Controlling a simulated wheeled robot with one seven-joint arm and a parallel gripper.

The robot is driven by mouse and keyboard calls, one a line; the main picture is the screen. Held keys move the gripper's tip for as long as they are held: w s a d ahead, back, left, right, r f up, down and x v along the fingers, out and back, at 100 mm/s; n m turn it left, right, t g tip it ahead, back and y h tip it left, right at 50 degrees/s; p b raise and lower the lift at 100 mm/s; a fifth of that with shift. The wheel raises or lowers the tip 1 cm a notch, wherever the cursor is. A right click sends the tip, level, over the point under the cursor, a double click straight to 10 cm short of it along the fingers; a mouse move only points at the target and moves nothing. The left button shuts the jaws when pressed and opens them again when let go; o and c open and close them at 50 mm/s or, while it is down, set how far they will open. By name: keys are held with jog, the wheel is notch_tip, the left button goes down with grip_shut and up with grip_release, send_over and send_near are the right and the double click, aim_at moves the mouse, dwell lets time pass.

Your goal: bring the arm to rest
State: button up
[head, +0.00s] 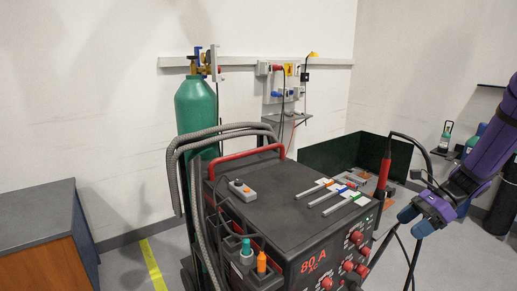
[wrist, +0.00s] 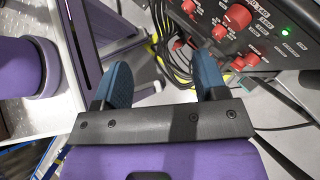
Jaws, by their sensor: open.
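My purple arm (head: 489,148) comes in from the right edge in the head view. My gripper (head: 408,222) hangs in the air to the right of the black machine's front panel. In the wrist view my gripper (wrist: 165,85) shows two blue fingers wide apart with nothing between them. The right finger is close to the panel's red knobs in the picture; I cannot tell whether it touches anything.
The black machine (head: 290,215) with red knobs carries a grey box and several bar tools on top. Black cables (wrist: 172,45) hang below the panel. A green cylinder (head: 196,115) stands behind left. A wooden cabinet (head: 40,240) stands at the left. A dark green screen (head: 335,152) stands behind.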

jog(key=s+a+r+n+h, duration=0.5)
jog(key=s+a+r+n, duration=0.2)
jog(key=a+r+n, duration=0.45)
jog(key=s+a+r+n+t+h, duration=0.2)
jog(key=s+r+n, duration=0.2)
jog(key=s+r, duration=0.1)
jog(key=s+a+r+n+t+h, duration=0.1)
jog(key=s+r+n+t+h, duration=0.1)
jog(key=s+r+n, duration=0.3)
jog(key=shift+s+a+t+h, duration=0.35)
jog(key=shift+s+t, duration=0.15)
jog(key=shift+s, duration=1.25)
